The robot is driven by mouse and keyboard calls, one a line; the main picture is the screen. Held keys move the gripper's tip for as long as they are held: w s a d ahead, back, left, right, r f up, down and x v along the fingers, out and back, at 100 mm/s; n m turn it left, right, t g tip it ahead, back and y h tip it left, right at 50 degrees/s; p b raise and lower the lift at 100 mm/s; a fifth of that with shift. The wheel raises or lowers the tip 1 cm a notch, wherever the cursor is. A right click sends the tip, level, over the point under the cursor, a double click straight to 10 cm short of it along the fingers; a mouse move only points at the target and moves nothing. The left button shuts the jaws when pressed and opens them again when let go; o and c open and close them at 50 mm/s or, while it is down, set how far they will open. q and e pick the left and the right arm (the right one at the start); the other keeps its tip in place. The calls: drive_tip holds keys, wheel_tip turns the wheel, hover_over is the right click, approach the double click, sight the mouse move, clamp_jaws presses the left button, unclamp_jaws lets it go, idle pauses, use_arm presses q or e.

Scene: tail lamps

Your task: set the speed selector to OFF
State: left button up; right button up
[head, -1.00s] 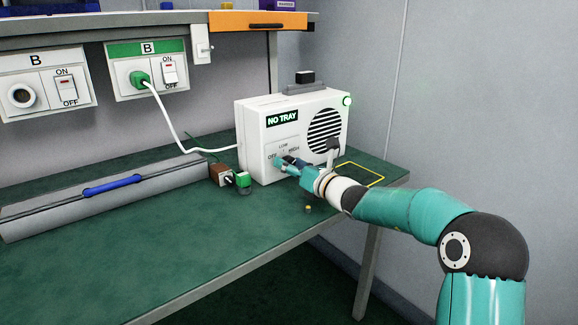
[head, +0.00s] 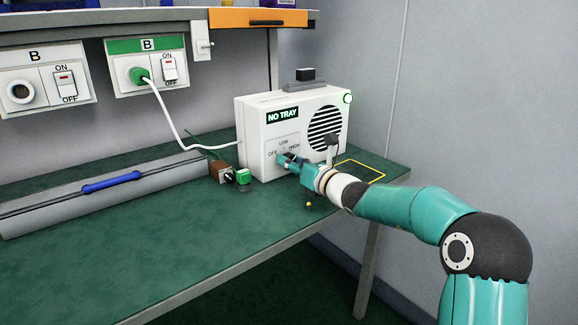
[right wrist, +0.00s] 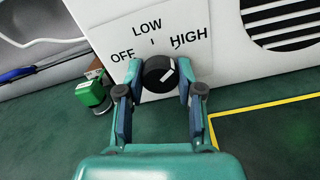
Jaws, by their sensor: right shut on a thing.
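The speed selector is a round black knob (right wrist: 158,75) on the white box (head: 262,165), below the printed words OFF, LOW and HIGH. In the right wrist view, a white mark on the knob lies right of its middle and slants up toward the HIGH side. My right gripper (right wrist: 160,83) is shut on the knob, one finger on each side. In the head view the right gripper (head: 283,160) is at the box's front and hides most of the knob. My left gripper is not in view.
A small green-topped block (head: 243,176) and a brown one (head: 220,172) stand left of the gripper. A yellow outline (head: 362,171) marks the bench (head: 150,240) to the right. A grey case with a blue handle (head: 112,182) lies at left. The bench front is mostly clear.

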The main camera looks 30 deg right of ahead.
drive_tip(key=n+b, duration=0.7)
drive_tip(key=b, duration=0.1)
drive_tip(key=shift+f, duration=0.25)
drive_tip(key=n+b, duration=0.2)
drive_tip(key=n, duration=0.2)
drive_tip(key=shift+b, duration=0.35)
drive_tip(key=shift+n+b, duration=0.35)
drive_tip(key=shift+n, duration=1.55)
drive_tip(key=n, duration=0.4)
drive_tip(key=shift+a, duration=0.1)
drive_tip(key=shift+n, duration=2.2)
